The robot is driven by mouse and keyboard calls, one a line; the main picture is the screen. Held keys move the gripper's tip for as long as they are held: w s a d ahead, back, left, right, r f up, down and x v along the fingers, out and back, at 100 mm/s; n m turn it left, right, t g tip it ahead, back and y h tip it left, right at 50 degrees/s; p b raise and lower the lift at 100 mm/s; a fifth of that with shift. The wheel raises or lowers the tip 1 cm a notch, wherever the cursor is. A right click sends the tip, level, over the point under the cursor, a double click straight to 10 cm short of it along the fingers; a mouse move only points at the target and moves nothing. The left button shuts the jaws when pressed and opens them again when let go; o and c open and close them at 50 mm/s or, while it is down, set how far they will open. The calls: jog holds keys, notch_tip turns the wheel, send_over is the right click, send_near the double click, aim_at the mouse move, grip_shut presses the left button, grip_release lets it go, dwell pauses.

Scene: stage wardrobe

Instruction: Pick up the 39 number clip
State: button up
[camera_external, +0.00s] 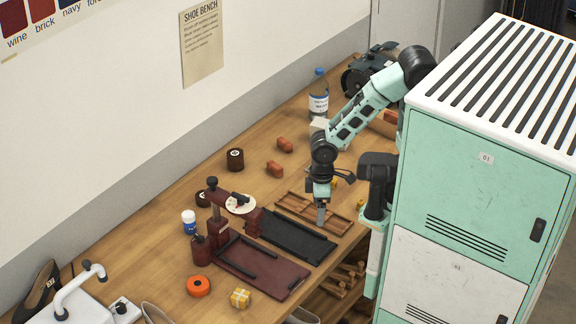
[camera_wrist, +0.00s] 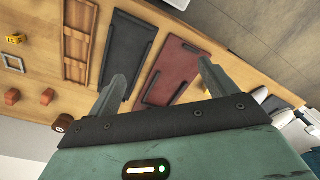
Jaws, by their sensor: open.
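I cannot make out the number 39 on anything. Small yellow pieces that may be number clips lie by the wooden rack: one (camera_external: 361,203) at its right end and one (camera_external: 334,183) behind it, partly hidden by my arm. My gripper (camera_external: 322,213) points down above the wooden rack, near the black tray. In the wrist view its two fingers (camera_wrist: 162,68) are wide apart with nothing between them.
A wooden rack (camera_external: 290,209), a black tray (camera_external: 296,238) and a dark red tray (camera_external: 265,272) lie along the bench front. A dark red press (camera_external: 216,226), brown blocks (camera_external: 275,169), an orange roll (camera_external: 198,286) and a bottle (camera_external: 318,98) stand around.

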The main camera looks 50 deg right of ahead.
dwell(0.3)
jog(key=c, duration=0.8)
